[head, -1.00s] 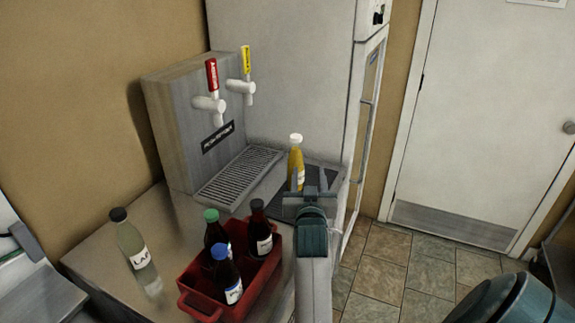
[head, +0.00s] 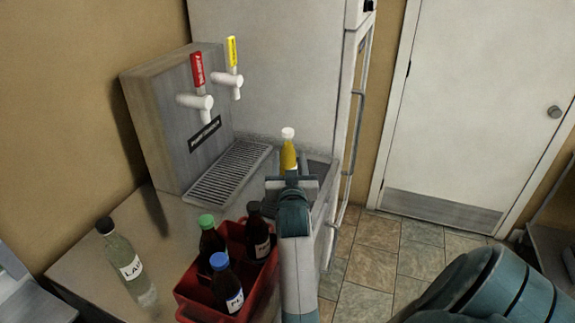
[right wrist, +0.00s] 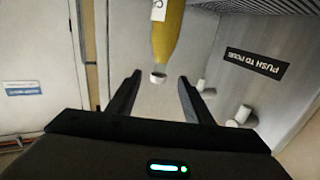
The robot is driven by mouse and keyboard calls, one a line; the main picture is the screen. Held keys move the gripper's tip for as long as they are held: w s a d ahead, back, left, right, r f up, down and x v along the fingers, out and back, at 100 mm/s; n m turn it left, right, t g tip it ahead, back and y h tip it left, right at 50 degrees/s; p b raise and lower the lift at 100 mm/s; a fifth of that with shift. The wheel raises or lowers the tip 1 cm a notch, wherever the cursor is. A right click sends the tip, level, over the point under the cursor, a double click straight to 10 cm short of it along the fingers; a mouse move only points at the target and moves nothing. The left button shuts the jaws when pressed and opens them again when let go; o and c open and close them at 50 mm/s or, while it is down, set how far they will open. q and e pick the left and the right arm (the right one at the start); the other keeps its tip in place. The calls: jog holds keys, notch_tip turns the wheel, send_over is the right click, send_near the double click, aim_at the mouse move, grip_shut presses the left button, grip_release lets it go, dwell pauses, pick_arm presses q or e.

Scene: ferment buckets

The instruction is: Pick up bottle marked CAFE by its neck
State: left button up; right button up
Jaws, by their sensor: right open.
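No label reads clearly as CAFE. A yellow bottle with a white cap (head: 289,151) stands upright on the dark mat by the tap unit; its label is hidden in the head view. My right gripper (head: 291,172) is open just in front of it and covers its lower part. In the right wrist view, the yellow bottle (right wrist: 168,38) appears upside down, its white cap between the tips of the open right gripper (right wrist: 159,84), with no clear contact. Its label is cut off at the top edge. My left gripper is out of view.
A red crate (head: 190,302) holds dark bottles with green, blue and black caps. A clear bottle marked LA... (head: 124,262) stands left of it. The tap unit (head: 165,110) and its drip tray (head: 228,172) are behind. A white fridge (head: 265,70) stands close behind the yellow bottle.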

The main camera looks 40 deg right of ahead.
aim_at(288, 142)
jog(key=shift+p+x, duration=0.75)
jog(key=shift+x, duration=1.85)
jog(key=shift+d+r, duration=0.1)
jog(key=shift+d, duration=0.05)
jog(key=shift+w+d+r+p, duration=0.1)
jog(key=shift+w+d+p, duration=0.25)
jog(key=shift+w+p, duration=0.2)
jog(key=p+x, duration=0.1)
jog(key=x, duration=0.1)
jog(key=shift+w+d, duration=0.25)
jog(key=shift+w, duration=0.05)
jog(key=shift+w+d+f, duration=0.2)
jog(key=shift+w+d, duration=0.1)
jog(key=shift+w, duration=0.1)
jog(key=shift+c, duration=0.3)
grip_shut()
